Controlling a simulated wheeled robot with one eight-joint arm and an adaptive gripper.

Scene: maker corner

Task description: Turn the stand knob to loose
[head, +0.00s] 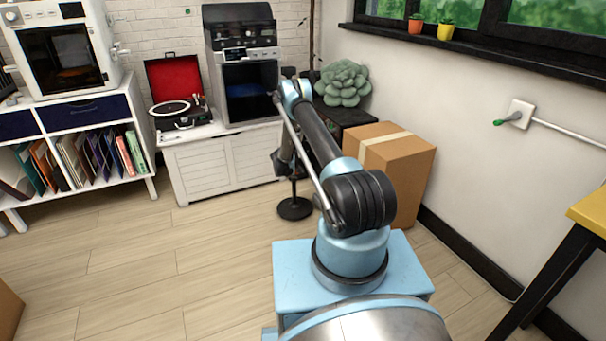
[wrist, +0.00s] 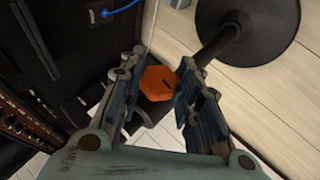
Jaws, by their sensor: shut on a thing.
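The stand shows in the head view as a round black base (head: 295,208) on the floor with a thin pole. In the wrist view its black disc base (wrist: 248,32) and pole show at the upper right. An orange knob (wrist: 157,83) with a dark mark on its face sits between the two fingers of my gripper (wrist: 161,78). The fingers are shut on it, one on each side. In the head view my gripper (head: 284,162) is at the stand's pole, above the base, mostly hidden by my arm. The knob is not visible there.
A cardboard box (head: 397,163) stands right of the stand. A white cabinet (head: 222,160) with a record player (head: 178,108) is behind to the left. A yellow-topped table (head: 590,212) is at the right edge.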

